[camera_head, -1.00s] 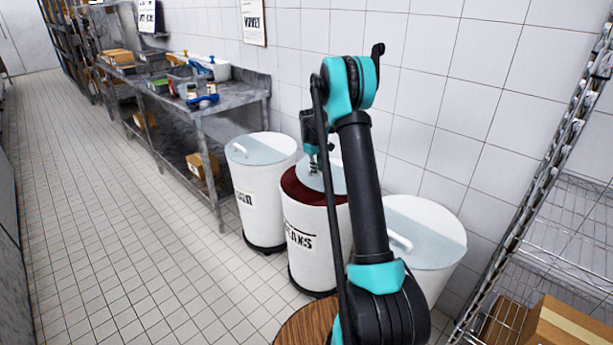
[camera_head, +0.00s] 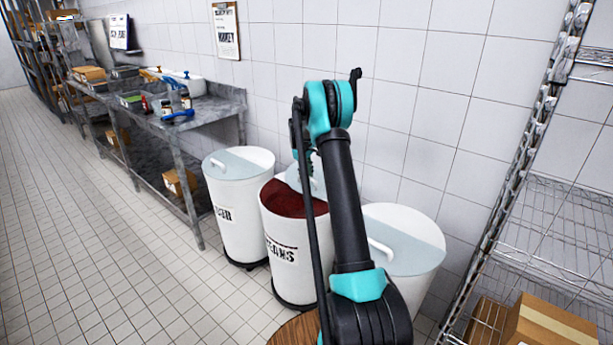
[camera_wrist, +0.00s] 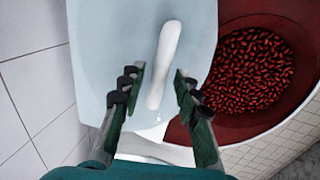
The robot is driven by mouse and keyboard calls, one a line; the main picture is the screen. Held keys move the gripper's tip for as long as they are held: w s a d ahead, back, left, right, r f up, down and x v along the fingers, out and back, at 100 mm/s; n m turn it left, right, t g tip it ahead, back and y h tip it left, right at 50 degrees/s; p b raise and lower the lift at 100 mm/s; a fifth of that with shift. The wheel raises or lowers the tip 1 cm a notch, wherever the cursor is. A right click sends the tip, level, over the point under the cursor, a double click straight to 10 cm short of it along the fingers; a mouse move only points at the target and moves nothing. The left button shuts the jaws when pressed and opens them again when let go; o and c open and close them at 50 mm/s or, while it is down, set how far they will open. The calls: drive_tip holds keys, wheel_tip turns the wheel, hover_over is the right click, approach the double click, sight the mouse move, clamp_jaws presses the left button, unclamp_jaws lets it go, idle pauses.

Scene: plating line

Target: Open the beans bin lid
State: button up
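The beans bin (camera_head: 287,255) is a white drum with a black label, standing between two other bins. Its pale blue lid (camera_wrist: 110,50) is swung up at the back, partly hidden by my arm in the head view. The red beans (camera_wrist: 248,75) show inside the open half. In the wrist view the lid's white handle (camera_wrist: 164,62) runs between the fingers of my gripper (camera_wrist: 159,78). The fingers are spread, with a small gap on each side of the handle. In the head view my gripper is largely hidden behind my arm.
A lidded white bin (camera_head: 238,210) stands to the left and another (camera_head: 412,240) to the right. A metal work table (camera_head: 205,113) lines the wall at left. A wire shelf (camera_head: 560,235) with cardboard boxes (camera_head: 545,330) is at right. The tiled floor (camera_head: 120,270) at left is clear.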

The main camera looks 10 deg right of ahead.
drive_tip(key=shift+r, duration=0.1)
wheel_tip(320, 180, up, 12)
drive_tip(key=s+a, duration=0.1)
drive_tip(key=a, duration=0.1)
drive_tip(key=shift+s+f, duration=0.2)
drive_tip(key=shift+f, duration=0.05)
idle(0.3)
drive_tip(key=s+a+r+m+t, duration=0.1)
drive_tip(key=s+a+m, duration=0.1)
drive_tip(key=s, duration=1)
drive_tip(key=s+a+r+m, duration=0.1)
drive_tip(key=s+a+r, duration=0.1)
drive_tip(key=s, duration=1)
drive_tip(key=s+a+f+m, duration=0.1)
drive_tip(key=s+f, duration=0.2)
drive_tip(key=s, duration=0.5)
drive_tip(key=s+a+f+m+t+y, duration=0.1)
drive_tip(key=s+f, duration=0.2)
drive_tip(key=s, duration=0.6)
drive_tip(key=s+a+f+m, duration=0.1)
drive_tip(key=s+f+m, duration=0.1)
drive_tip(key=s, duration=0.7)
drive_tip(key=shift+s+a+f+t+y, duration=0.3)
drive_tip(key=shift+f+t+y, duration=0.1)
drive_tip(key=shift+f, duration=0.35)
